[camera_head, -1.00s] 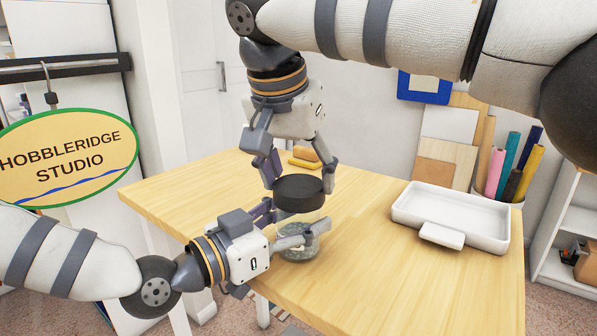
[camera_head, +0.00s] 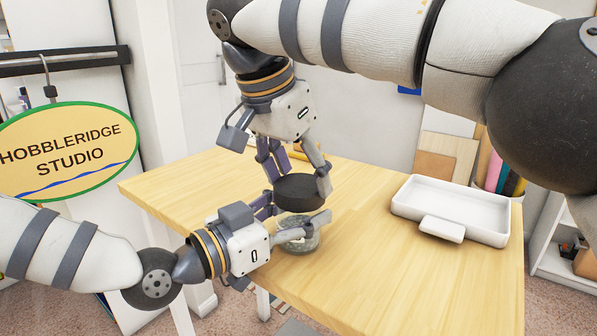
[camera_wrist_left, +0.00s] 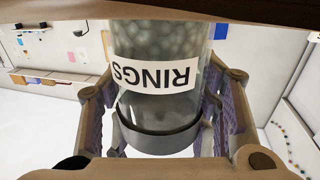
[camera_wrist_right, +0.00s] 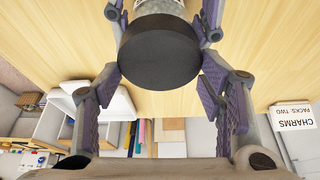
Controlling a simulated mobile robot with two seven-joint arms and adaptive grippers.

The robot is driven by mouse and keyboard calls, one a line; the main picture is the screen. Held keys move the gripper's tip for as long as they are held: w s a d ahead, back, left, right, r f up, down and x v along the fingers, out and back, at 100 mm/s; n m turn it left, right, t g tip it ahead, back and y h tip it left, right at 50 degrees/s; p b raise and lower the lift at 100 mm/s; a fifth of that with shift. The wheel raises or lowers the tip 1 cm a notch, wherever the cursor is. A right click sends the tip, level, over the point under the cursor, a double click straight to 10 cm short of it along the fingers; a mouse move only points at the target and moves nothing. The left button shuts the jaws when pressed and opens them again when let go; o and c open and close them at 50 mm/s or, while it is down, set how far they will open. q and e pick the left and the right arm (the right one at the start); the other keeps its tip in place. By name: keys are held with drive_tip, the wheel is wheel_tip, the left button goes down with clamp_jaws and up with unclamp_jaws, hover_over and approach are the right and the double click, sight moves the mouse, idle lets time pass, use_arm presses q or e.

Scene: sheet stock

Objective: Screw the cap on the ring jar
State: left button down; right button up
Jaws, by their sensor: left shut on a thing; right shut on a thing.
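The black round cap (camera_head: 298,192) is at the top of the glass ring jar (camera_head: 300,243), near the table's front edge. My right gripper (camera_head: 298,182) comes from above and is shut on the cap; the cap's flat top (camera_wrist_right: 158,55) shows between its fingers in the right wrist view. My left gripper (camera_head: 295,222) comes from the left and is shut around the upright jar. In the left wrist view the jar (camera_wrist_left: 160,45) appears upside down with its RINGS label. I cannot tell how far the cap is threaded.
A white tray (camera_head: 405,203) stands on the wooden table (camera_head: 390,270), right of the jar. Boards (camera_head: 440,160) and coloured rolls stand behind it. A card reading CHARMS (camera_wrist_right: 297,117) shows in the right wrist view. The table's right front is clear.

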drive_tip(key=o, duration=0.8)
drive_tip(key=shift+r, duration=0.15)
drive_tip(key=shift+r, duration=2.15)
drive_tip(key=o, duration=0.4)
drive_tip(key=shift+r, duration=0.1)
